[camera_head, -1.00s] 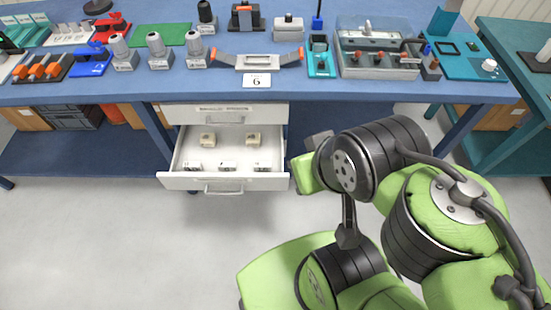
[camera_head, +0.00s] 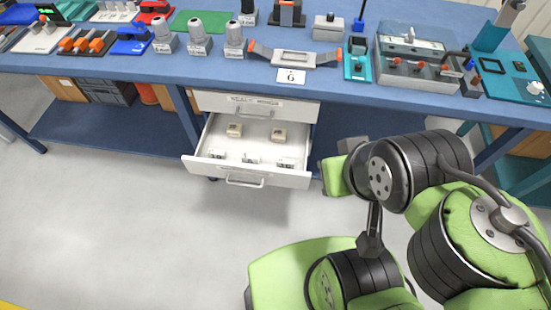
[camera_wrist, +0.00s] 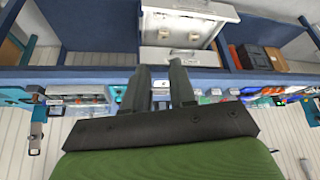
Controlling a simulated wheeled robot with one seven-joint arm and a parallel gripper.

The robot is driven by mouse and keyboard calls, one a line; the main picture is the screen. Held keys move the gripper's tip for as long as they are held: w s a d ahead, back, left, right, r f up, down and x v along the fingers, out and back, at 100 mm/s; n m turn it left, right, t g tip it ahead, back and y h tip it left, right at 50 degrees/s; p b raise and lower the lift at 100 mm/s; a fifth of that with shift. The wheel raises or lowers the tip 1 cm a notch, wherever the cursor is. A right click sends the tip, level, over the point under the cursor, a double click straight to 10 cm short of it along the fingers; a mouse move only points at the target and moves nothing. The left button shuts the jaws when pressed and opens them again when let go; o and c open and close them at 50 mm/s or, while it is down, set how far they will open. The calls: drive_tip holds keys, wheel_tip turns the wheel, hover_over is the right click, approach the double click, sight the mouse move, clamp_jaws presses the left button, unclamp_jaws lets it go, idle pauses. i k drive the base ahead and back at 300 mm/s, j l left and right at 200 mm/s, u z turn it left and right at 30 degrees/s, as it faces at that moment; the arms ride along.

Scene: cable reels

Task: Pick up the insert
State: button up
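An open white drawer (camera_head: 275,178) under the blue bench holds several small inserts. Which one is the insert of the task I cannot tell. The drawer also shows near the top of the wrist view (camera_wrist: 180,57), with small pale blocks in it. My gripper (camera_wrist: 158,78) is open, its two dark fingers apart with nothing held between them. It is clear of the drawer.
The blue bench (camera_head: 130,68) carries grey-capped bottles (camera_head: 198,38), a grey tray with orange-tipped handles (camera_head: 293,57), a number 6 card (camera_head: 290,77) and a teal fixture (camera_head: 357,60). A closed drawer (camera_head: 256,105) sits above the open one. The floor (camera_head: 120,220) in front is clear.

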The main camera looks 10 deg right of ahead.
sight(246, 157)
drive_tip(key=i+l+u, duration=0.1)
drive_tip(key=u, duration=0.35)
drive_tip(key=i+l+u, duration=0.15)
drive_tip(key=u, duration=0.3)
drive_tip(key=i+l+u, duration=0.1)
drive_tip(key=u, duration=0.4)
drive_tip(key=l+u, duration=0.25)
drive_tip(key=u, duration=0.2)
drive_tip(key=l+u, duration=0.2)
drive_tip(key=u, duration=0.25)
drive_tip(key=l+u, duration=0.25)
drive_tip(key=u, duration=0.2)
